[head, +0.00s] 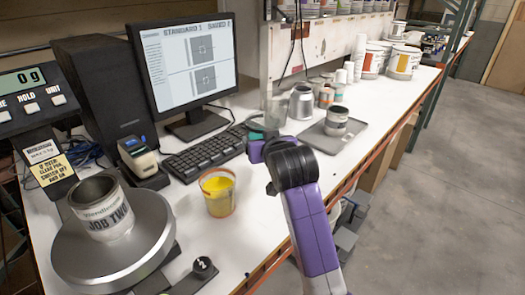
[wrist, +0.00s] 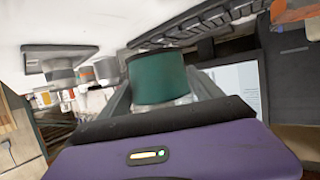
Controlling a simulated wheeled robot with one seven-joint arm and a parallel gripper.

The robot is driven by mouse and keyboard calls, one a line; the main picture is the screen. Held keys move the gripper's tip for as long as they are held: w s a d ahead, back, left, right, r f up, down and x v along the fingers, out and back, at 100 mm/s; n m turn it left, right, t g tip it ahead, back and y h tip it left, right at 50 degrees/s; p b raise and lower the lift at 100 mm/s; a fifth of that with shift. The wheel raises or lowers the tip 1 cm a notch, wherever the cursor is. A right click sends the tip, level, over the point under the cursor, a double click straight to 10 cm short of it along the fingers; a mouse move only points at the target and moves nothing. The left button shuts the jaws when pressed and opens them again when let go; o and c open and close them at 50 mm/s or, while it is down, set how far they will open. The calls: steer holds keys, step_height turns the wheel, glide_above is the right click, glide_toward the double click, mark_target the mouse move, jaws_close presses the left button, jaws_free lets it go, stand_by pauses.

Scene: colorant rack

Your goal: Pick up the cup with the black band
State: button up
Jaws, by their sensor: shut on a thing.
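My gripper (wrist: 165,95) is shut on a teal cup (wrist: 158,78) in the wrist view, with a finger on each side. The cup has a dark line along its teal edge and a paler part beyond; I cannot make out a clear black band. In the head view a little of the teal cup (head: 257,135) shows behind my gripper (head: 262,150), near the keyboard's right end. The fingers and most of the cup are hidden there. I cannot tell if it is clear of the table.
A grey tray (head: 352,144) with a can (head: 337,119) lies to the right, near the table edge. A yellow-filled cup (head: 217,192) stands left of my arm. The keyboard (head: 205,153) and monitor (head: 190,60) are at the back left.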

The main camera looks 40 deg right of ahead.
step_height(320, 180, up, 11)
steer(key=shift+f, duration=0.2)
stand_by(0.6)
steer(key=shift+r+p, duration=0.1)
steer(key=shift+p, duration=0.3)
steer(key=w+a+f+n+y+p, duration=0.2)
steer(key=a+n+y+p, duration=0.1)
steer(key=a, duration=0.6)
steer(key=w+a+f+n+t+y+p, duration=0.1)
steer(key=w+a+f+n+y+p, duration=0.1)
steer(key=a, duration=0.7)
steer(key=w+a+f+n+y+p, duration=0.2)
steer(key=a+f+n+y+p, duration=0.1)
steer(key=a+p, duration=0.5)
steer(key=a+n+y, duration=0.1)
steer(key=y, duration=0.1)
steer(key=shift+a+t+y, duration=0.3)
steer(key=shift+a+t, duration=0.05)
steer(key=shift+t, duration=0.05)
steer(key=shift+a+r, duration=0.1)
steer(key=shift+r, duration=0.05)
